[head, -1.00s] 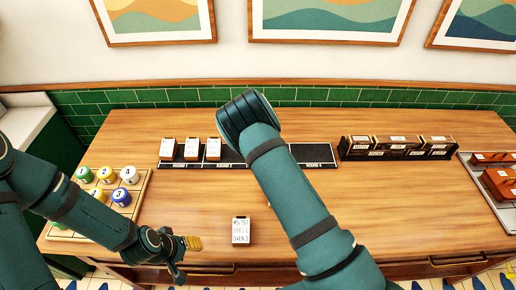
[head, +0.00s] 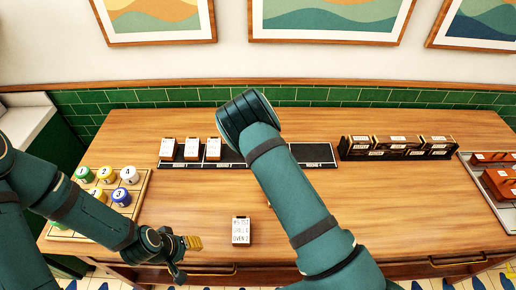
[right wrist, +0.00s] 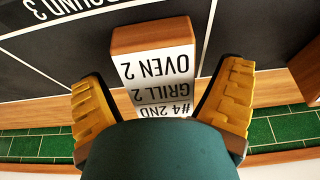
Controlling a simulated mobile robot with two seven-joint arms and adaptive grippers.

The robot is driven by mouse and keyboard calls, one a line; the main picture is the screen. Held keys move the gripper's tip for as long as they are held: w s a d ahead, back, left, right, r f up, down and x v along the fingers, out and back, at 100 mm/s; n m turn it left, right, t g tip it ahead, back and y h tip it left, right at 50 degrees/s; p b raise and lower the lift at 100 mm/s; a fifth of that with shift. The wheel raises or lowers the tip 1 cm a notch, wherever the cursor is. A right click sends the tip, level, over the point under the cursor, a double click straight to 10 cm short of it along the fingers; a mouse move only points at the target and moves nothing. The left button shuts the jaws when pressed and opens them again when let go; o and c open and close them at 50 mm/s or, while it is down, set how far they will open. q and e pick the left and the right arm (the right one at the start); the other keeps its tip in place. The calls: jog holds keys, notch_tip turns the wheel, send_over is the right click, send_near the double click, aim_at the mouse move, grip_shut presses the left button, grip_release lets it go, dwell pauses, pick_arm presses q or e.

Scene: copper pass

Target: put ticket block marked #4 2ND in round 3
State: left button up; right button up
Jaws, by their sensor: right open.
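The ticket block marked #4 2ND, GRILL 2, OVEN 2 (right wrist: 155,70) shows in the right wrist view as a wooden block with a white face, its text upside down. It is over or on the dark rail (right wrist: 80,45), near the ROUND 3 label (right wrist: 58,8); whether it rests there I cannot tell. My right gripper (right wrist: 163,105) is open, with one yellow finger on each side of the block and gaps visible. In the head view my right arm hides this gripper and block. My left gripper (head: 187,246) hangs near the table's front left; its opening is unclear.
Three ticket blocks (head: 191,148) stand on the rail's left part. Another ticket block (head: 241,230) stands at the table's front middle. A tray of numbered round pieces (head: 140,190) is at left. A dark rack (head: 398,147) and a tray with reddish-brown blocks (head: 497,205) are at right.

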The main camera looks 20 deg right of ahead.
jog(key=v, duration=1.1)
jog(key=shift+s+r, duration=0.2)
jog(key=shift+r, duration=0.1)
jog(key=shift+a, duration=0.1)
